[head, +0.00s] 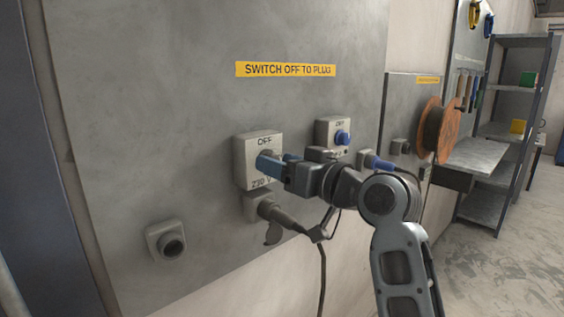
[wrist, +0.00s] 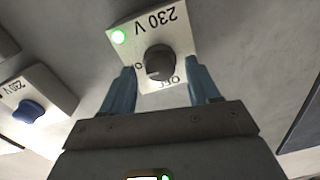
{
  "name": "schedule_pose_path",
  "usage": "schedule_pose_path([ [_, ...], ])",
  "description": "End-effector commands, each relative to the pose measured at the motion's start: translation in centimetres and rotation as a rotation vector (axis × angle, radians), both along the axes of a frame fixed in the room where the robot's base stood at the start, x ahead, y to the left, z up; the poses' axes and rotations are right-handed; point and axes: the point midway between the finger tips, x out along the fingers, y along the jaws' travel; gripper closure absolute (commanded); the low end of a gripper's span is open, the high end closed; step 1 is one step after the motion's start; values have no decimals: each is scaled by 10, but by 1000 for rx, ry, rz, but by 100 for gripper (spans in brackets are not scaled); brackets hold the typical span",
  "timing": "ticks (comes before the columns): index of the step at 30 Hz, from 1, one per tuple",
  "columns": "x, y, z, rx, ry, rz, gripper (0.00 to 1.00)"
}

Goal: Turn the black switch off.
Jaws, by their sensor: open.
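The black switch (wrist: 160,62) is a round dark knob on a pale box marked 230 V (wrist: 184,36), with ON and OFF lettering partly covered. A green light (wrist: 119,37) on the box is lit. In the head view, the box (head: 243,160) is on the grey wall panel and the knob is mostly hidden behind my fingers. My gripper (head: 270,163) is at the front of the box. In the wrist view my gripper (wrist: 163,72) is open, with one blue finger on each side of the knob. I cannot tell whether either finger touches it.
A second box with a blue knob (head: 342,137) is to the right. A dark plug with a cable (head: 280,214) is in a socket just below. A round socket (head: 172,245) is at lower left. A yellow sign (head: 285,69) reads SWITCH OFF TO PLUG.

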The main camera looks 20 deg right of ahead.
Motion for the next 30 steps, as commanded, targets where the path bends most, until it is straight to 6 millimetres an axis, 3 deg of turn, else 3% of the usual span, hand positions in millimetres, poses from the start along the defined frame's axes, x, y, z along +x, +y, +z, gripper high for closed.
schedule_pose_path([
  [7, 1, 0, 0, 0, 0, 0, 40],
  [24, 0, 0, -1, 0, 1, -1, 95],
  [30, 0, 0, -1, -11, -3, -1, 95],
])
